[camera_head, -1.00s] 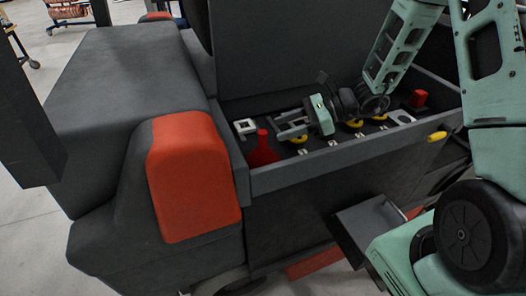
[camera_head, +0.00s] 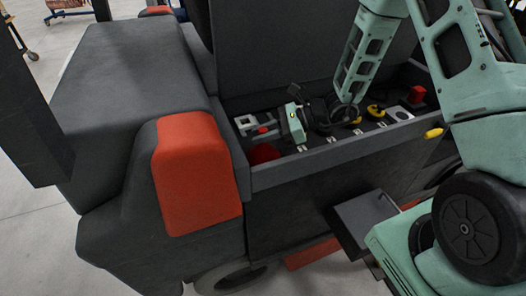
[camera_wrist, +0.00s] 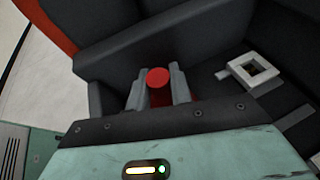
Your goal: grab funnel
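The red funnel (camera_head: 263,153) stands narrow end up in the left part of the open dark bin (camera_head: 340,152). My gripper (camera_head: 257,128) reaches in from the right, at the height of the funnel's narrow end. In the wrist view the funnel's round red top (camera_wrist: 158,78) sits between the two grey fingers of my gripper (camera_wrist: 158,88). The fingers are apart, one on each side of it. I cannot tell whether either finger touches it. The lower funnel is partly hidden behind the fingers and the bin's front wall.
A white square frame (camera_wrist: 254,70) lies right of the funnel in the wrist view. Yellow round parts (camera_head: 376,110) and a red part (camera_head: 416,95) sit farther right in the bin. The bin's front and left walls are close to my gripper.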

